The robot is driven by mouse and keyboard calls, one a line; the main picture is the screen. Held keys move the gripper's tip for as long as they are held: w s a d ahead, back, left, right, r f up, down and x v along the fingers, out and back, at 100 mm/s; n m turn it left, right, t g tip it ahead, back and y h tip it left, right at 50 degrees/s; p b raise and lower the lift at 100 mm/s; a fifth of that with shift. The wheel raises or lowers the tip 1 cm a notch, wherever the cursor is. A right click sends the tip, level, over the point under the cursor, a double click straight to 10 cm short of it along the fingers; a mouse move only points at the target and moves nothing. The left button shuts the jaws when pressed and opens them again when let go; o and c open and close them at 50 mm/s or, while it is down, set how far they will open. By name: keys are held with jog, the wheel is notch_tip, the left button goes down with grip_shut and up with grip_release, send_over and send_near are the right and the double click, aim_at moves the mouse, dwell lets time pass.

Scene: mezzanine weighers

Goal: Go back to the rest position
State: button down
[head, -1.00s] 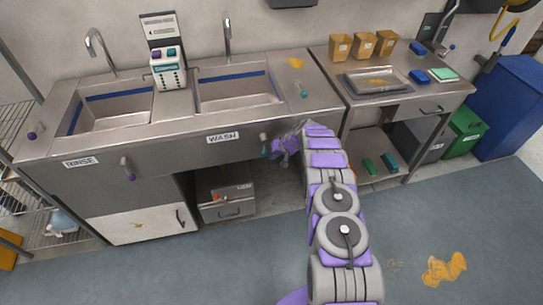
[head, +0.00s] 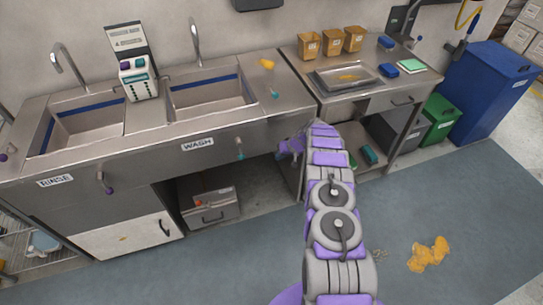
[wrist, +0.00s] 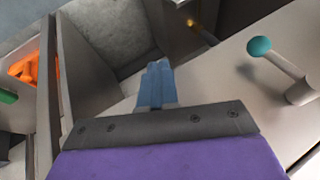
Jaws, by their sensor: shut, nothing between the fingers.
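The sink counter (head: 150,143) has two basins. A side table (head: 388,86) with a tray and tan containers stands right. A blue bin (head: 490,90) and green bin (head: 438,120) are further right. An orange-yellow spill (head: 428,254) lies on the otherwise open floor at lower right.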

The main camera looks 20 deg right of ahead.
jog(key=shift+s+d, duration=0.15)
jog(key=shift+d, duration=0.1)
jog(key=shift+d, duration=0.1)
dwell(0.3)
jog(key=s+a+r+g, duration=0.15)
jog(key=a+r, duration=0.25)
jog(key=r, duration=0.5)
jog(key=s+a+r, duration=0.3)
jog(key=a+r, duration=0.2)
jog(key=r, duration=0.4)
jog(key=s+a+r+n+g, duration=0.1)
jog(key=s+a+r, duration=0.2)
jog(key=s+r, duration=0.35)
jog(key=s+a+r+g, duration=0.1)
jog(key=s+a+r, duration=0.35)
jog(key=r, duration=0.25)
jog(key=s+a+r+g+h, duration=0.1)
jog(key=s+r, duration=0.3)
jog(key=s, duration=0.6)
jog(key=s+a+r+g+h, duration=0.1)
jog(key=s+a+r, duration=0.1)
jog(key=s+r, duration=0.5)
jog(key=s+d+f+h, duration=0.1)
jog(key=s+d+h, duration=0.1)
jog(key=s, duration=2.2)
jog(key=shift+s+f+g+h, duration=0.15)
jog(key=shift+s+g+h, duration=0.1)
jog(key=shift+g+h, duration=0.1)
